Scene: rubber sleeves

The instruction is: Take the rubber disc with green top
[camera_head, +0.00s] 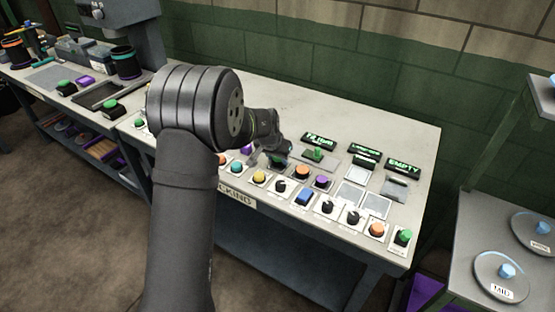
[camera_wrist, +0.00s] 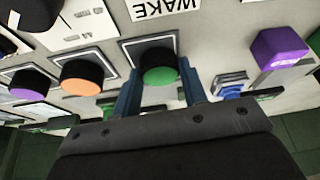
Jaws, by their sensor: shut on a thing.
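The black rubber disc with a green top (camera_wrist: 160,76) sits at a square framed pad on the bench, below the WAKE label in the wrist view. My gripper (camera_wrist: 159,92) has its two blue fingers on either side of the disc and is shut on it. The disc looks level with its pad, and I cannot tell whether it is lifted. In the head view my gripper (camera_head: 276,152) is over the bench, and my arm hides part of the row there.
In the wrist view, an orange-topped disc (camera_wrist: 82,83) and a purple-topped disc (camera_wrist: 30,82) stand to the left, and a purple block (camera_wrist: 280,48) to the right. In the head view, several coloured pieces line the bench (camera_head: 385,135); another green-topped piece (camera_head: 404,236) is at the right end.

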